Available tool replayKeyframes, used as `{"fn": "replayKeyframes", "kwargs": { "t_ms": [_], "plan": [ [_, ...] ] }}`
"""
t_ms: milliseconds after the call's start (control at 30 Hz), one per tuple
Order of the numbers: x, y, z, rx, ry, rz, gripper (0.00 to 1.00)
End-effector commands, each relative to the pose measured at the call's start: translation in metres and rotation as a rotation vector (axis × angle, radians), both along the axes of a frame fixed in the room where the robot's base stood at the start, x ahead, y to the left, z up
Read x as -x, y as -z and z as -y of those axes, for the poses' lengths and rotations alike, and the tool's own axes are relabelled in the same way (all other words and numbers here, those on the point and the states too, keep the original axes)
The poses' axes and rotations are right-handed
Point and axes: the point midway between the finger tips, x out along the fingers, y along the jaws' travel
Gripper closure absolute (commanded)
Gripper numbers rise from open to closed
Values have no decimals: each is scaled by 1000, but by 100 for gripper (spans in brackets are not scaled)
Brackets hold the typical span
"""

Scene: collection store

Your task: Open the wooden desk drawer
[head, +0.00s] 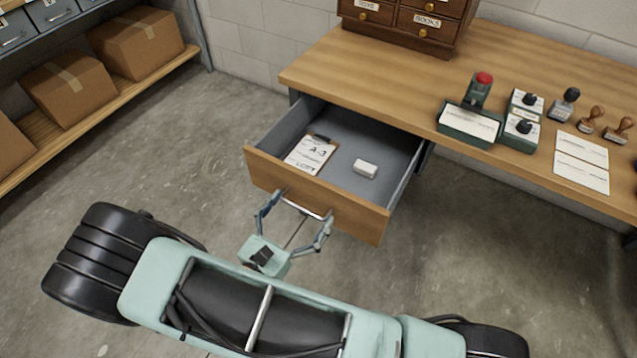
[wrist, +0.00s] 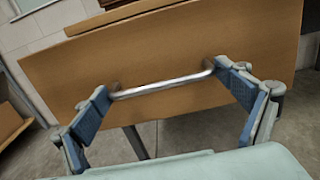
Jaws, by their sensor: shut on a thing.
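The wooden desk drawer (head: 330,211) is pulled well out from the desk in the head view. Its grey inside shows a small clipboard with a paper label (head: 310,154) and a white block (head: 365,168). The drawer front fills much of the wrist view (wrist: 180,60). A metal bar handle (head: 305,209) crosses the front, and it also shows in the wrist view (wrist: 163,86). My gripper (head: 300,215) is at the handle, its two fingers shut on the bar's ends. In the wrist view the blue finger pads (wrist: 165,105) sit at either end of the bar.
The desk top (head: 370,85) holds a small drawer cabinet (head: 405,25), a device with a red button (head: 476,110), and several stamps and cards at the right. Cardboard boxes (head: 140,40) stand on a shelf at the left. Bare concrete floor (head: 210,145) lies between shelf and drawer.

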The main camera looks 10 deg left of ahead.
Motion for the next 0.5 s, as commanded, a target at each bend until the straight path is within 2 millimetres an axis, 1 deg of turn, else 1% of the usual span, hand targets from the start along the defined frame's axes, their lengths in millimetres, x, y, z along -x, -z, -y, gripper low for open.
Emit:
{"fn": "replayKeyframes", "kwargs": {
  "t_ms": [33,200,300,500],
  "plan": [
    [12,2,-3,-2,1,-5,51],
    [42,2,-14,-2,2,-3,51],
    [54,2,-18,-1,3,-4,51],
    [68,2,-22,-1,4,-4,51]
  ]
}}
